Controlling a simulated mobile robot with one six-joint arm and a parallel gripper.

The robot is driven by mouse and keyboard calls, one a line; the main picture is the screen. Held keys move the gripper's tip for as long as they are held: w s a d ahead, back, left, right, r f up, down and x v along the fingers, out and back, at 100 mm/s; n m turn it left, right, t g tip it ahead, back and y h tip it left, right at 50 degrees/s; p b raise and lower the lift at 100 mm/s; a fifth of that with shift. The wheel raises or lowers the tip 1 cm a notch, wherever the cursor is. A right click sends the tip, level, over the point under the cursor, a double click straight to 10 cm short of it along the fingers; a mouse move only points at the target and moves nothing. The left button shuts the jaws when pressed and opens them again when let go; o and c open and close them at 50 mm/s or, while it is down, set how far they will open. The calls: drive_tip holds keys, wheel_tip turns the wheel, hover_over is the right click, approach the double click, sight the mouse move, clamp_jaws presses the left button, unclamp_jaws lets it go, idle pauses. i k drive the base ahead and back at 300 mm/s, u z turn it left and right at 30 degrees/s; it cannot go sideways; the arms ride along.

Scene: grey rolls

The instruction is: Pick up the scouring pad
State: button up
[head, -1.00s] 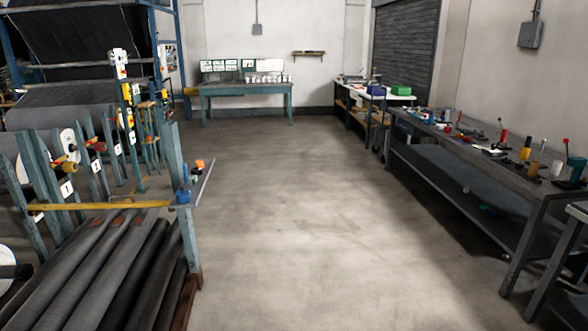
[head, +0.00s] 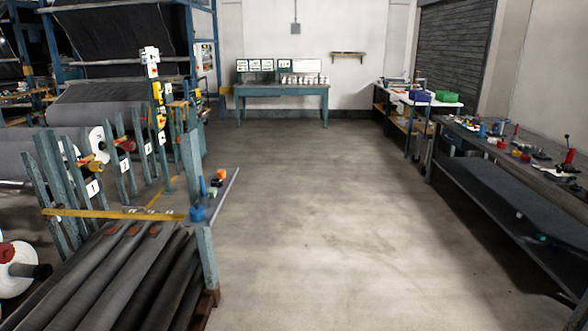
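I cannot make out a scouring pad for sure in the head view. A small green thing (head: 543,238) lies on the lower shelf of the right workbench, too small to identify. Another small green item (head: 212,192) sits on the narrow ledge at the left, beside a blue object (head: 197,213) and an orange-topped one (head: 221,174). My gripper is not in view.
Open concrete floor (head: 310,220) runs down the middle. A long grey workbench (head: 480,148) with tools stands at right. Grey rolls (head: 130,280) and a blue post rack (head: 195,160) fill the left. A blue table (head: 275,91) stands at the back.

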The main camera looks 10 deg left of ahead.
sight(212, 191)
drive_tip(key=u, duration=0.3)
drive_tip(key=i, duration=0.75)
drive_tip(key=u, duration=0.5)
drive_tip(key=i, duration=0.8)
drive_tip(key=u, duration=0.7)
drive_tip(key=i, duration=0.7)
drive_tip(key=u, duration=0.25)
